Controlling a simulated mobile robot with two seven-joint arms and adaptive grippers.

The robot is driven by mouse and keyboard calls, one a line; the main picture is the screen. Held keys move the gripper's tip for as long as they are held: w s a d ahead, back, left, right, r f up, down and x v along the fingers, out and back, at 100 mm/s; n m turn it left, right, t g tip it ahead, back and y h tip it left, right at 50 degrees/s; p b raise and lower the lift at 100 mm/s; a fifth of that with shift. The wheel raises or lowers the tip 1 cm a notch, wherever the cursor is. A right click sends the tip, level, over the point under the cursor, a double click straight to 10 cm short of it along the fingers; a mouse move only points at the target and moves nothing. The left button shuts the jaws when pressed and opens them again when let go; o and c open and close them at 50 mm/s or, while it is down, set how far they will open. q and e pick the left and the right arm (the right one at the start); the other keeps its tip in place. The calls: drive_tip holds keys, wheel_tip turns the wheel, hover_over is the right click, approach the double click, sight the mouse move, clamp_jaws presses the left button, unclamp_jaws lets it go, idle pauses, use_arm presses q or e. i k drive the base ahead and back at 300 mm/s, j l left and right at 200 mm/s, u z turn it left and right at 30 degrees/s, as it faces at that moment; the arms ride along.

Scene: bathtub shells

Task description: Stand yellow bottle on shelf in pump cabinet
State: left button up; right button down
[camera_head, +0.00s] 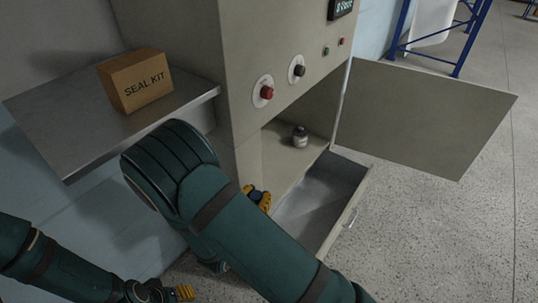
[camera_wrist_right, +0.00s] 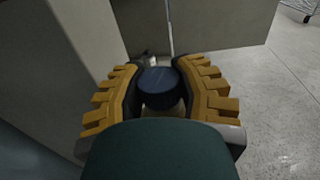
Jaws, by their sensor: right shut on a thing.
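My right gripper (camera_wrist_right: 172,90) is shut on the yellow bottle, whose round dark blue cap (camera_wrist_right: 160,88) shows between the yellow fingers. Its body is mostly hidden; only a pale yellowish strip shows below the cap. In the head view the right gripper (camera_head: 258,198) is at the cabinet's front opening, left of the pulled-out drawer, partly behind my right arm. The pump cabinet (camera_head: 240,75) has its door (camera_head: 425,115) swung open to the right. Its inner shelf (camera_head: 282,165) is visible. My left gripper (camera_head: 170,293) is low at the bottom left, apart from the cabinet; its jaw opening is unclear.
A small grey jar (camera_head: 300,137) stands towards the right of the inner shelf. An empty-looking drawer (camera_head: 315,200) sticks out below it. A seal kit box (camera_head: 135,80) sits on a side ledge (camera_head: 55,120). Open floor (camera_head: 440,240) lies to the right.

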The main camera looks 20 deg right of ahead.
sight(266, 184)
drive_tip(key=i+l+u, duration=0.1)
drive_tip(key=l+u, duration=0.2)
drive_tip(key=l, duration=1.15)
drive_tip(key=l+u, duration=0.3)
drive_tip(key=l, duration=1.15)
